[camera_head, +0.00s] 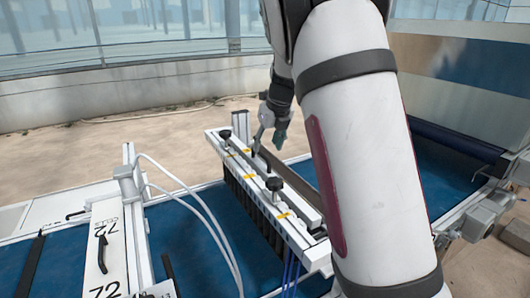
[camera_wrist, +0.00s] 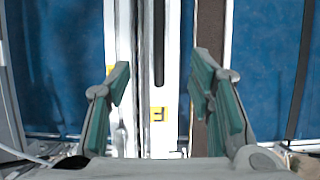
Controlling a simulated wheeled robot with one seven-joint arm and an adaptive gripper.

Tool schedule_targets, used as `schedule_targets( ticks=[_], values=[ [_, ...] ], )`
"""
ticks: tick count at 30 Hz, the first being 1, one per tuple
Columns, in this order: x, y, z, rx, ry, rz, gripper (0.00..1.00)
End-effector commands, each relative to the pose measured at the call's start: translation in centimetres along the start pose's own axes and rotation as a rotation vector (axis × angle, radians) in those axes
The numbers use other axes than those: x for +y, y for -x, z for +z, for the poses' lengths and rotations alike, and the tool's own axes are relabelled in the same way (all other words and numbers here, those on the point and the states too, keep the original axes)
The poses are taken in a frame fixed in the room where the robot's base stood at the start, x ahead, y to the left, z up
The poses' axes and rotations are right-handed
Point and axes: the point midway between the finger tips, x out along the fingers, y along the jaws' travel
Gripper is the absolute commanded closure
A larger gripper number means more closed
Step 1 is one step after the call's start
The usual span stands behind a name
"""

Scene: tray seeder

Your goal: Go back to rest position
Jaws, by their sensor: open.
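My gripper (camera_wrist: 159,88) is open and empty in the wrist view, its two fingers with green pads spread apart. It is above the seeder bar (camera_wrist: 158,128), a white bar with a dark slot and yellow marks. In the head view, my gripper (camera_head: 269,138) is small, beside the far part of the white seeder bar (camera_head: 290,222), partly behind my arm. The bar has black knobs (camera_head: 274,184) on top and a row of dark parts hanging below it.
A blue conveyor belt (camera_head: 195,206) runs under the bar and also shows in the wrist view (camera_wrist: 65,60). White plates marked 72 (camera_head: 104,240) stand at the left. Pale hoses (camera_head: 206,213) curve between them and the bar. A low concrete wall (camera_head: 130,94) is behind.

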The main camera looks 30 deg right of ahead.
Motion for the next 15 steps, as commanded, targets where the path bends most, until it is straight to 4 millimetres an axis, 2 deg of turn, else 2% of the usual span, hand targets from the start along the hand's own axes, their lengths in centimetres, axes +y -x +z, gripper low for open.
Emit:
schedule_targets(
  ticks=[10,13,15],
  values=[
    [0.3,1.3,-0.2,-0.004,0.039,0.007,0.52],
    [1.6,3.0,-1.1,-0.013,0.170,0.031,0.52],
    [2.9,4.8,-2.3,-0.024,0.325,0.054,0.52]
  ],
)
